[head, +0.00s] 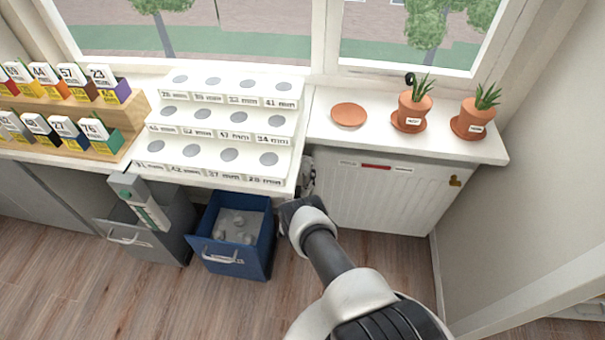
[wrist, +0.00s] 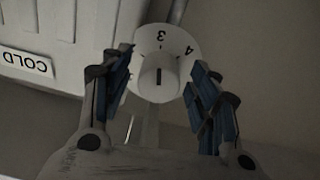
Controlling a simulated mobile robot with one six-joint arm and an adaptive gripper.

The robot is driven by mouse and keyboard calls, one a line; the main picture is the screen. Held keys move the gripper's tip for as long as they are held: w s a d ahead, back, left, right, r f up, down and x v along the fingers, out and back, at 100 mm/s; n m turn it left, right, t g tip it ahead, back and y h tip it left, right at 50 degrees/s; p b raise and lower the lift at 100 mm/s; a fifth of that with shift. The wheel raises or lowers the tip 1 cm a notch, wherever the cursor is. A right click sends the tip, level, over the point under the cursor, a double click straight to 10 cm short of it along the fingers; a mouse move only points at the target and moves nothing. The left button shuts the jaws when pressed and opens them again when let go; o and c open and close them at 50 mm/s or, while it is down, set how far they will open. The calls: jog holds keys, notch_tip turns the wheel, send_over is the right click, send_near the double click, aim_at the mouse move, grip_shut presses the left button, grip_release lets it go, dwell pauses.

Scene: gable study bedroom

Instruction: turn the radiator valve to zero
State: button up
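The radiator valve shows in the wrist view as a round pale knob (wrist: 158,77) on a white dial (wrist: 176,43) with black numerals. A dark line marks the knob, and a 3 stands above it, with a 4 to the right. Other numerals are partly hidden by my fingers, and I see no zero. My gripper (wrist: 163,64) is open, with its blue-padded fingers on either side of the knob. Whether they touch it I cannot tell. In the head view my gripper (head: 298,208) is beside the left end of the white radiator (head: 375,195), and hides most of the valve.
A COLD label (wrist: 25,61) is upside down on the radiator in the wrist view. An open blue drawer (head: 228,240) and an open grey drawer (head: 150,235) stand left of my gripper. The windowsill (head: 365,143) above holds two potted plants and an empty saucer (head: 348,115).

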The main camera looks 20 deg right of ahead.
jog(key=c, duration=1.1)
jog(key=shift+o, duration=0.2)
